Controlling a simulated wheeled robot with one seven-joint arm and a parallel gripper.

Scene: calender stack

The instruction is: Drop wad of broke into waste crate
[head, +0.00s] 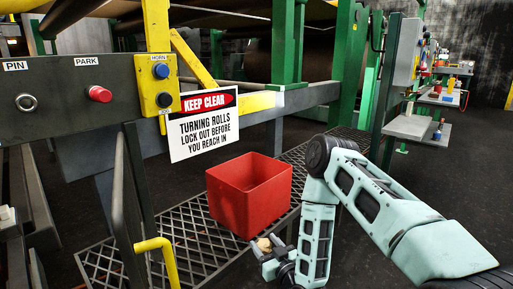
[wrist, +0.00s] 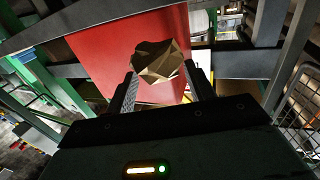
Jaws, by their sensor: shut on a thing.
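The waste crate (head: 240,205) is a red open-topped box standing on a metal grating in the head view. Its red wall (wrist: 105,55) fills the upper middle of the wrist view. My gripper (head: 266,250) is in front of the crate, low and near its right front side. It is shut on the wad of broke (wrist: 158,60), a crumpled tan-brown lump held between both fingers. The wad also shows in the head view as a small pale lump (head: 264,243), partly hidden by my gripper. The wad appears outside the crate.
The grating (head: 190,245) runs under the crate. A yellow bent rail (head: 160,250) stands at front left. A keep-clear sign (head: 204,122) hangs behind the crate from a grey beam. Shelves with small items (head: 445,97) are at right. Dark floor lies at lower left.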

